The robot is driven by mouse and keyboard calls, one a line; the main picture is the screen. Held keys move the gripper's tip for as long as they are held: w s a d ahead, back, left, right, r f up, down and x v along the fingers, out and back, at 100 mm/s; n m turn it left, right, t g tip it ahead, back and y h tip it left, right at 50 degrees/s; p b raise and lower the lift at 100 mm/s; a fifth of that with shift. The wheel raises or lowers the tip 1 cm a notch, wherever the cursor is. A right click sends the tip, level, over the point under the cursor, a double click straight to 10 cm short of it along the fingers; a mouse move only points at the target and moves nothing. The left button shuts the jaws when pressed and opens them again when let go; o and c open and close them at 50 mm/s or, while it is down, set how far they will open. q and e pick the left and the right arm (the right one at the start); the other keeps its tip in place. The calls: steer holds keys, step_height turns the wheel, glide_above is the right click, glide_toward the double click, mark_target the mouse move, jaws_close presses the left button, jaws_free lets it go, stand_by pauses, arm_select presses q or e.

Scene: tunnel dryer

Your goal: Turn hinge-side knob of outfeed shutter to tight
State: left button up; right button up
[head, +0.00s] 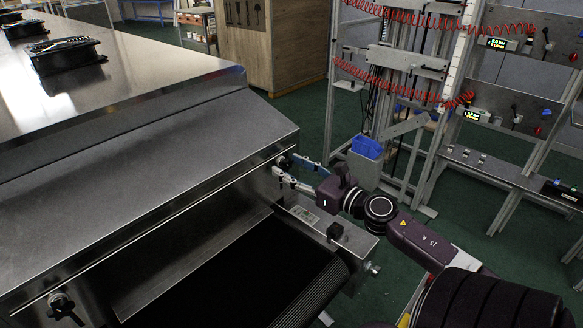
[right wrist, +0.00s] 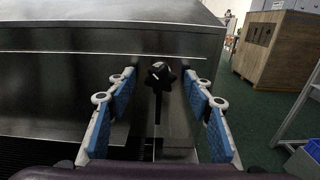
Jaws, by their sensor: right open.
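The outfeed shutter (head: 150,215) is a steel panel at the dryer's end, above a dark conveyor belt (head: 245,285). A black star-shaped knob (head: 286,162) sits at its far right corner; the knob also shows in the right wrist view (right wrist: 160,76). A second black knob (head: 62,305) is at the near left corner. I cannot tell from markings which is hinge-side. My right gripper (head: 290,168) is open at the far knob. In the right wrist view its blue-padded fingers (right wrist: 160,100) stand on either side of the knob, with gaps visible. My left gripper is not in view.
A rack with red coiled hoses (head: 410,75) and a blue bin (head: 367,147) is at the right. Green floor lies clear between dryer and rack.

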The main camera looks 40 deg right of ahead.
steer(key=c, duration=1.2)
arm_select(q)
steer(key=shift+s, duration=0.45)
arm_select(e)
steer(key=shift+o, duration=0.2)
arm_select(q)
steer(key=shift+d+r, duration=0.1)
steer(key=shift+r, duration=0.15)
arm_select(e)
steer(key=shift+m, duration=0.3)
